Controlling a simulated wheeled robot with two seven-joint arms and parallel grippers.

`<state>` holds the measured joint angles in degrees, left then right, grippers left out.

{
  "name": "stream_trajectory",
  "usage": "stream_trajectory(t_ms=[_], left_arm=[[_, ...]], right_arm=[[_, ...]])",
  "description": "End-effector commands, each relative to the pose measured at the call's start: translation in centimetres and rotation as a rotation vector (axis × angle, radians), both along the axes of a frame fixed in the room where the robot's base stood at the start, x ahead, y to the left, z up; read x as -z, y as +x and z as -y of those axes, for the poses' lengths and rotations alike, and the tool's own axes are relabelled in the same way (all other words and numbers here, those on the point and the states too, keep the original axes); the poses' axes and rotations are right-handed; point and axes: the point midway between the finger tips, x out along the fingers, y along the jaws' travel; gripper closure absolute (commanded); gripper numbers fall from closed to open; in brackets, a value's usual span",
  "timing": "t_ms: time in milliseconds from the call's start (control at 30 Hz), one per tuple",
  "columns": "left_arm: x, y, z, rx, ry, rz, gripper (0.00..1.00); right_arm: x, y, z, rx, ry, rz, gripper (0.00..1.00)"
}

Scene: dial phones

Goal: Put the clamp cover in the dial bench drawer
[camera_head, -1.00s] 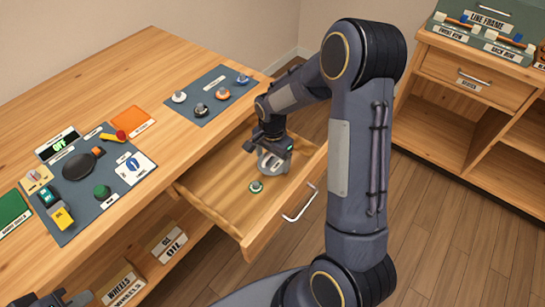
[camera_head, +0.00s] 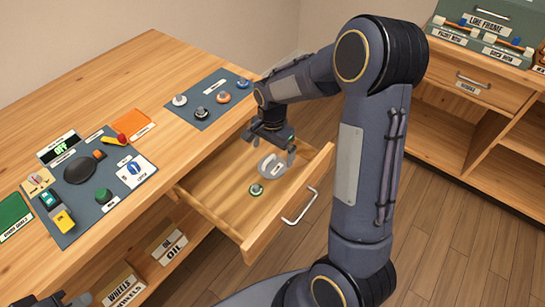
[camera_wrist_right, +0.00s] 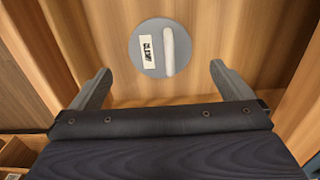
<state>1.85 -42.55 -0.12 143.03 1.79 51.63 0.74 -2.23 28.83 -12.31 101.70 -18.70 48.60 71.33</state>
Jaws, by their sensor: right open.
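The clamp cover (camera_head: 272,167) is a grey round disc with a raised bar and a label; it lies on the floor of the open dial bench drawer (camera_head: 233,209). In the right wrist view the clamp cover (camera_wrist_right: 150,50) shows its light bar and a "CLAMP" label. My right gripper (camera_head: 271,150) is open above the cover, with its fingers (camera_wrist_right: 160,85) apart and empty. My left gripper (camera_head: 62,300) only just shows at the bottom left edge; its fingers cannot be made out.
A second cabinet (camera_head: 470,93) stands at right. Bare wood floor lies between.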

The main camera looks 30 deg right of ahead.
Motion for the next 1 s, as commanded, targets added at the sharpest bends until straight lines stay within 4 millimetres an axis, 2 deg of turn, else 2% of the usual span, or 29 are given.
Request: stream_trajectory(t_ms=[33, 200, 433, 533, 667, 800, 900, 1000], left_arm=[[-0.3, 0.0, 0.0, 0.0, 0.0, 0.0, 1.0], [-0.6, 0.0, 0.0, 0.0, 0.0, 0.0, 1.0], [-0.8, 0.0, 0.0, 0.0, 0.0, 0.0, 1.0], [-0.9, 0.0, 0.0, 0.0, 0.0, 0.0, 1.0], [-0.8, 0.0, 0.0, 0.0, 0.0, 0.0, 1.0], [-0.8, 0.0, 0.0, 0.0, 0.0, 0.0, 1.0], [-0.8, 0.0, 0.0, 0.0, 0.0, 0.0, 1.0], [-0.8, 0.0, 0.0, 0.0, 0.0, 0.0, 1.0]], right_arm=[[-1.4, 0.1, 0.0, -0.001, -0.001, 0.006, 0.0], [-4.6, 0.1, 0.0, -0.001, -0.001, 0.004, 0.0], [-6.9, -0.1, 0.0, -0.006, 0.005, 0.004, 0.0], [-8.3, -1.4, -0.1, -0.052, 0.035, 0.031, 0.0], [-11.5, -5.2, -0.9, -0.206, 0.108, 0.127, 0.0], [-14.6, -11.0, -2.6, -0.451, 0.162, 0.283, 0.0], [-15.7, -15.0, -4.0, -0.625, 0.159, 0.399, 0.0], [-15.8, -18.3, -5.5, -0.777, 0.129, 0.497, 0.0]])
